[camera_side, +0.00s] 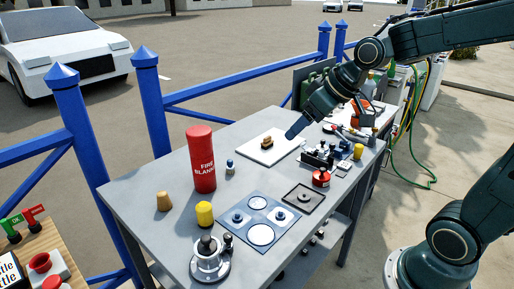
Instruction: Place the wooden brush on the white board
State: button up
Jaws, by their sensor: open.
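The wooden brush (267,142) is a small brown piece. It lies on the white board (262,156), near the board's middle, on the grey table. My gripper (291,135) points down and to the left beside the board's right edge. It is to the right of the brush and looks apart from it. Its jaws are open and hold nothing that I can see. The fingers are small and dark here, so their exact height above the board is unclear.
A red fire blanket cylinder (201,160) stands left of the board. A blue-grey panel with round fittings (259,217), a dark square plate (303,198) and a red pot (321,178) stand in front. Dark equipment (322,155) lies to the right. Blue railing (235,90) runs behind the table.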

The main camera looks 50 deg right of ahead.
jog(key=s+a+m+g+h, duration=0.1)
jog(key=s+a, duration=0.1)
jog(key=s, duration=1.4)
jog(key=shift+a, duration=0.4)
